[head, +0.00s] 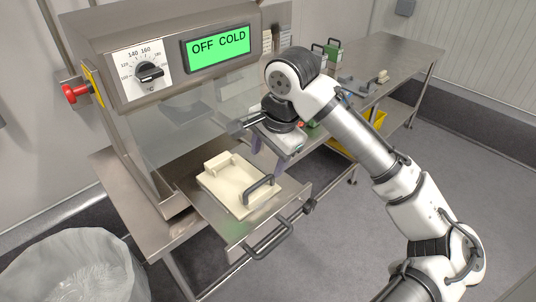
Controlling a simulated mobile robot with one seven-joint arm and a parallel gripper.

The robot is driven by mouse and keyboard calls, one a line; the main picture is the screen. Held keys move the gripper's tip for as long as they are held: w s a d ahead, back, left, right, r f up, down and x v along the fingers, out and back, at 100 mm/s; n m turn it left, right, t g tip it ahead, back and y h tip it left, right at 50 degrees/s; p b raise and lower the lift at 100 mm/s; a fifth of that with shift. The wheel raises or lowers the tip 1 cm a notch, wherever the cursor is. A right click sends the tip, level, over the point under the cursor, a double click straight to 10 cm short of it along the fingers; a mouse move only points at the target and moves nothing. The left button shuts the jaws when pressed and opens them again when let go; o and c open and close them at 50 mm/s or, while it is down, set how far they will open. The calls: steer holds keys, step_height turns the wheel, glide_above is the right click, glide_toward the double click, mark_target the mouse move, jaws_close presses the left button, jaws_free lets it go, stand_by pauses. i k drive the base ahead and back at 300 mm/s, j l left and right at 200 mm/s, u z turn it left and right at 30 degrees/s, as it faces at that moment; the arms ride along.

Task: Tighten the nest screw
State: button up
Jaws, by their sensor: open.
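A cream nest (232,189) with a raised rim lies on the pulled-out metal drawer (216,218) of the machine. A dark handle (259,190) stands at the nest's right end. I cannot make out the nest screw; it is too small or hidden. My gripper (268,162) is open, pointing down above the back right of the nest. Its dark, purplish fingers look apart from the nest, and I see nothing between them.
The machine's display (219,48) reads "OFF COLD", beside a dial (149,72) and a red knob (75,93). A bin with a clear liner (80,268) stands at lower left. Tools and green-and-white boxes (333,50) stand on the back bench (400,55). A yellow crate (376,121) is below.

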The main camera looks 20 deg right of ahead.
mark_target(309, 205)
steer(key=z, duration=0.7)
